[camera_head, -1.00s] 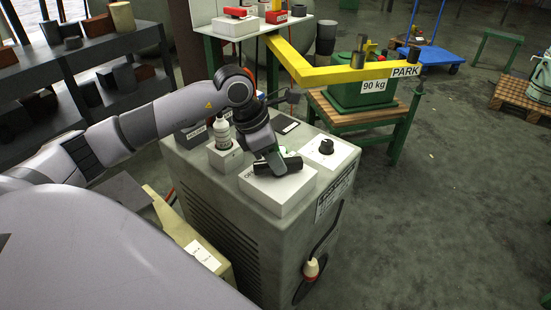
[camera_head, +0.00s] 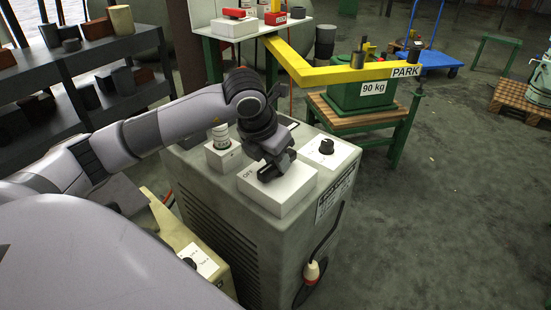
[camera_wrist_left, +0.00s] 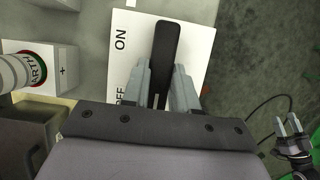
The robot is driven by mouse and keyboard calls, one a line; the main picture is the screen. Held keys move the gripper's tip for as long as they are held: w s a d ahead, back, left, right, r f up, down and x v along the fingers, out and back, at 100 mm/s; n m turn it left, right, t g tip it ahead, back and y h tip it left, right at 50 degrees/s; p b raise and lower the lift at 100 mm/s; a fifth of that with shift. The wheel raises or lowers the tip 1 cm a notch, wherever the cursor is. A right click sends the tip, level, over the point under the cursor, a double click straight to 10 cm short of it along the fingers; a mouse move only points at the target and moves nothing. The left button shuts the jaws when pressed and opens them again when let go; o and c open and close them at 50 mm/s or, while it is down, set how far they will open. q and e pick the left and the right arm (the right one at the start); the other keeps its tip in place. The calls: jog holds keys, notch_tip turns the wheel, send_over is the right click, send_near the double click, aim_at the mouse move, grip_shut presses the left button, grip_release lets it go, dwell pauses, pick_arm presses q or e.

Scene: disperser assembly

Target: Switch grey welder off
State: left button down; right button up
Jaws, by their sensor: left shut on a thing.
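The grey welder (camera_head: 215,195) is a large cabinet in the middle of the head view. A white box (camera_head: 285,190) on its top carries a black switch lever (camera_head: 268,173). In the left wrist view the lever (camera_wrist_left: 166,45) stretches away between the fingers, beside the printed "ON" (camera_wrist_left: 121,41); "OFF" (camera_wrist_left: 120,97) is partly covered near the fingers. My left gripper (camera_wrist_left: 166,82) is shut on the lever, one finger on each side. My right gripper (camera_wrist_left: 289,126) shows small at the lower right of the left wrist view, its fingers apart and empty.
A yellow beam (camera_head: 340,73) and a green 90 kg weight (camera_head: 360,95) stand behind.

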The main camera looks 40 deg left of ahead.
aim_at(267, 168)
pick_arm(q)
jog(key=shift+s+f, duration=0.1)
jog(key=shift+f, duration=0.05)
dwell(0.3)
jog(key=c, duration=0.9)
grip_release()
jog(key=shift+r, duration=0.2)
jog(key=v, duration=0.6)
jog(key=shift+s+r, duration=0.15)
jog(key=shift+r, duration=0.25)
